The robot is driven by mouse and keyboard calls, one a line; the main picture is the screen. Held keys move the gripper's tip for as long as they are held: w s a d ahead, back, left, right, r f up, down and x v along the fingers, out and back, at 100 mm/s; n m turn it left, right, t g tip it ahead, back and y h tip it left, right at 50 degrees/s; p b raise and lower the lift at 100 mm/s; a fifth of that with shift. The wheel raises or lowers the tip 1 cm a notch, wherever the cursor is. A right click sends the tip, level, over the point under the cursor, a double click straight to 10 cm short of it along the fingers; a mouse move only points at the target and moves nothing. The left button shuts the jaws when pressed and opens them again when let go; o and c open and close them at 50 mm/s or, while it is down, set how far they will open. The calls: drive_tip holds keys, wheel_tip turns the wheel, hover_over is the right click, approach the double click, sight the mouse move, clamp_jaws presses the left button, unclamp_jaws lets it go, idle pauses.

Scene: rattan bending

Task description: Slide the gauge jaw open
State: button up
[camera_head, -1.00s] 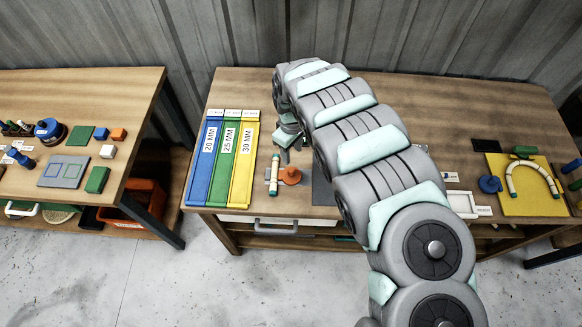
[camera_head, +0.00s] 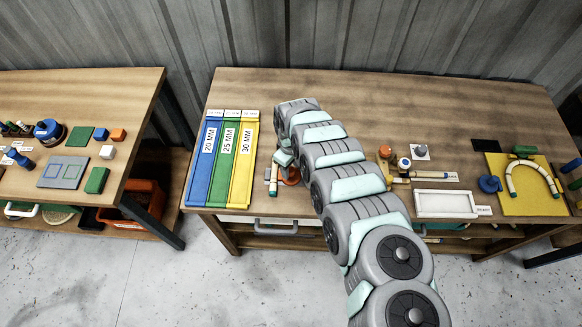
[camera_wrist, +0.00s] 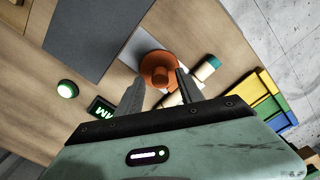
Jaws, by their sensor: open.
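An orange round piece with a raised knob (camera_wrist: 158,66) lies in front of my gripper (camera_wrist: 159,77) in the wrist view; it may be the gauge jaw, but I cannot be sure. My gripper is open, with its fingertips apart near the knob; I cannot tell whether they touch it. A cream rattan piece with a teal end (camera_wrist: 207,68) lies beside the right finger. In the head view the rattan piece (camera_head: 273,179) shows, while my arm hides most of the orange piece.
Blue, green and yellow labelled trays (camera_head: 232,165) lie left of my gripper. A dark grey mat (camera_wrist: 85,35) and a green-lit button (camera_wrist: 67,88) are on the bench. A white tray (camera_head: 447,215) and a yellow board with a bent rattan arch (camera_head: 508,208) are farther right.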

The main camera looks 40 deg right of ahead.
drive_tip(key=shift+f, duration=0.15)
drive_tip(key=shift+c, duration=0.5)
clamp_jaws()
idle(0.9)
